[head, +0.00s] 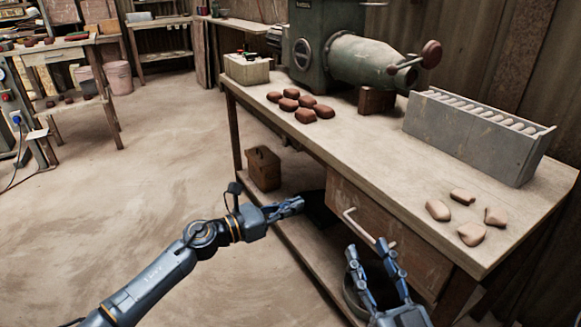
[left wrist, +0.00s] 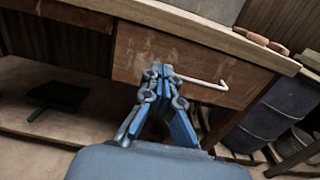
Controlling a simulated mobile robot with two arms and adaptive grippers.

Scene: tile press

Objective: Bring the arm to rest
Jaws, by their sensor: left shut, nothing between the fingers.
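My left arm reaches in from the left, and its gripper (head: 298,204) is shut and empty, in the air in front of the workbench (head: 385,150). In the left wrist view the same gripper (left wrist: 160,72) has its fingers together, in front of the drawer (left wrist: 185,65) with a pale handle. My right gripper (head: 368,247) is at the bottom of the head view, its fingers apart with nothing between them, near the drawer (head: 385,235).
On the bench are a green press (head: 345,60), several dark red lumps (head: 305,115), several paler lumps (head: 463,196) and a grey rack (head: 470,135). A wooden box (head: 262,168) is on the lower shelf. The floor to the left (head: 150,180) is clear.

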